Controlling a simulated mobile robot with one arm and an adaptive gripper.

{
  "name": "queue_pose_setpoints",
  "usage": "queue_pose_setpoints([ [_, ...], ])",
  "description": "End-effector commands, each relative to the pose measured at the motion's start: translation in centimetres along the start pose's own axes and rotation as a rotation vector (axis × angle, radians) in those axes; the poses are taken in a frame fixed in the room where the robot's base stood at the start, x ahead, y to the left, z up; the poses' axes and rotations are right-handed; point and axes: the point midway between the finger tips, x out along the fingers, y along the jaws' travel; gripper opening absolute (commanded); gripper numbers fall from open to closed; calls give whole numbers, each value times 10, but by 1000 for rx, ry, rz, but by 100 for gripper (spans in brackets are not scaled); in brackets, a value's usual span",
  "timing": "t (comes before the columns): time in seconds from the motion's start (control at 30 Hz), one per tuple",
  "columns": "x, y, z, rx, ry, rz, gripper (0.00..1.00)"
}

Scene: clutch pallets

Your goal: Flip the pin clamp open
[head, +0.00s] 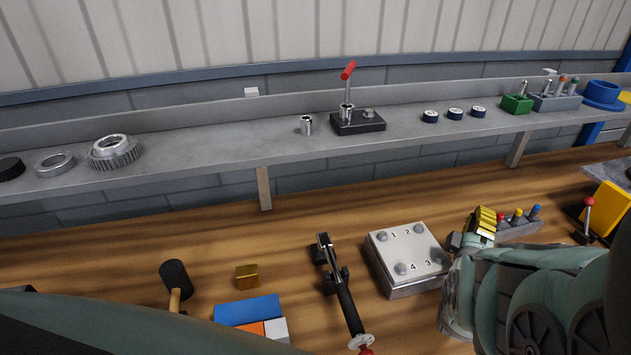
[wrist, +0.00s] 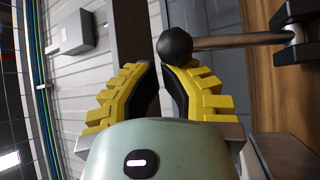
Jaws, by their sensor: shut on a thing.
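The pin clamp's lever appears in the wrist view as a grey metal rod (wrist: 235,42) with a black ball knob (wrist: 174,46). The rod runs right to a dark bracket (wrist: 296,14) by the wooden bench. My gripper (wrist: 161,66) has its yellow fingers drawn together, with the knob at the fingertips against the right finger. The exact contact is hard to see. In the head view my gripper (head: 482,224) is right of the numbered metal block; the held lever is largely hidden there.
The numbered block (head: 405,285) stands close on the left, with a black-handled toggle clamp (head: 345,300) beyond. Coloured pegs in a grey holder (head: 520,228) and a red-knobbed lever (head: 588,212) stand on the right. A shelf (head: 220,145) runs behind.

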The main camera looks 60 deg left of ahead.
Motion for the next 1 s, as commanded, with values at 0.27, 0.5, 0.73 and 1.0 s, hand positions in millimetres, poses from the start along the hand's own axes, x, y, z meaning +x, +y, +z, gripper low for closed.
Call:
queue_pose_setpoints([
  [0.27, -16, -3, 10, -11, -23, -12, 0],
  [0.5, -39, -2, 6, -7, -15, -11, 0],
  [0.73, -76, -2, 2, -3, -10, -9, 0],
  [1.0, -108, -3, -4, 2, 3, -7, 0],
])
